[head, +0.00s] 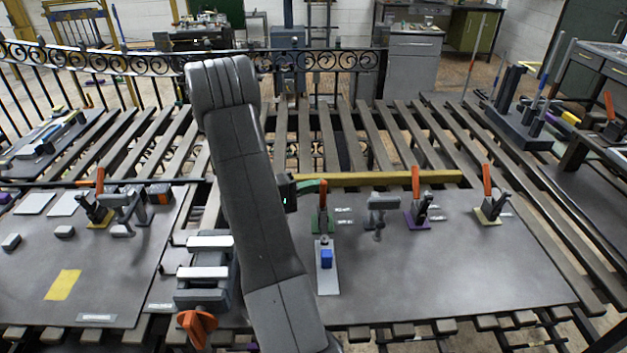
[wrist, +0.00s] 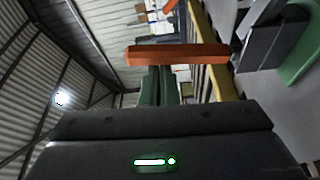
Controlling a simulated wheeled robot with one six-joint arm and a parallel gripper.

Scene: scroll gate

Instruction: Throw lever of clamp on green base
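The clamp on the green base (head: 322,226) stands near the middle of the dark board in the head view, with its orange lever (head: 322,194) upright. In the wrist view an orange lever (wrist: 178,54) lies across the middle, above green bars (wrist: 150,90), close in front of my gripper. A green base (wrist: 305,55) shows at the right edge there. My gripper (head: 289,192) is just left of the green-based clamp in the head view, partly hidden by my arm.
A blue block (head: 326,258) sits on a light plate in front of the green-based clamp. A grey clamp (head: 380,210), a purple-based clamp (head: 417,215) and a yellow-based clamp (head: 490,212) stand to the right. A yellow bar (head: 390,178) runs behind. The board's front right is clear.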

